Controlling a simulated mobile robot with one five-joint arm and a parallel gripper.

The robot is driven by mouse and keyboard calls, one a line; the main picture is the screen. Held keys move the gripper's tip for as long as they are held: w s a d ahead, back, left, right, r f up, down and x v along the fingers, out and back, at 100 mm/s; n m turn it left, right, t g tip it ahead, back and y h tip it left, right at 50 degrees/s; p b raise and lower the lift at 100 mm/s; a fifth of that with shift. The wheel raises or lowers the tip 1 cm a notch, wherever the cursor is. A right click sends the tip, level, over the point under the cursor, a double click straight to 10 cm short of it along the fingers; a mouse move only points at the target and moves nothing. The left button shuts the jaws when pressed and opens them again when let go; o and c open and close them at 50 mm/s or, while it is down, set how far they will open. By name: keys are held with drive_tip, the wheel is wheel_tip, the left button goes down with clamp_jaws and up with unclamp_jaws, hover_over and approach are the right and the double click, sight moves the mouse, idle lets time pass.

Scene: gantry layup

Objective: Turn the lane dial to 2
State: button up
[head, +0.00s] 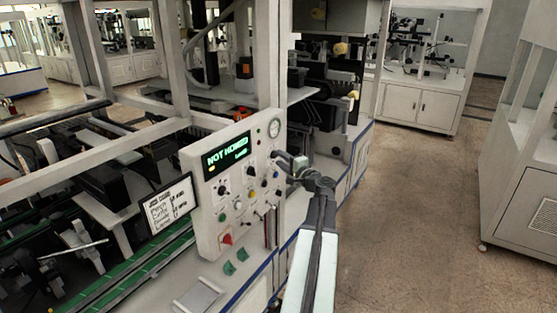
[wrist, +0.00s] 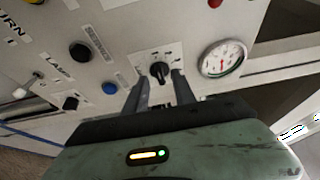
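A black dial (wrist: 158,72) on a small white plate with marks sits in the middle of the wrist view. Its marks and label are too small to read, so I cannot tell its setting. My gripper (wrist: 161,78) has one finger on each side of this dial. The fingers are apart, with gaps to the knob, and hold nothing. In the head view my gripper (head: 279,158) is at the right part of the control panel (head: 208,238), below the gauge, and hides the dial there.
A round gauge (wrist: 221,58) is right of the dial. A blue button (wrist: 110,88), a black knob (wrist: 80,52) and a lamp toggle (wrist: 30,85) are to its left. The floor to the right is clear.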

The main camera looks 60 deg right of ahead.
drive_tip(key=shift+x, duration=0.75)
drive_tip(key=shift+s, duration=0.1)
drive_tip(key=shift+c, duration=0.3)
clamp_jaws()
drive_tip(key=shift+a, duration=0.4)
drive_tip(key=shift+d+r+m+g+y+p, duration=0.15)
drive_tip(key=shift+m+g+y+p, duration=0.15)
drive_tip(key=shift+m+p, duration=0.65)
drive_tip(key=shift+d+r+m+g+y+p, duration=0.15)
drive_tip(key=shift+m+g+y+p, duration=0.15)
drive_tip(key=shift+m+p, duration=0.65)
drive_tip(key=shift+d+r+m+g+y+p, duration=0.15)
drive_tip(key=shift+m+g+p, duration=0.25)
drive_tip(key=shift+m+p, duration=0.55)
drive_tip(key=shift+f+y, duration=0.15)
drive_tip(key=shift+y, duration=0.1)
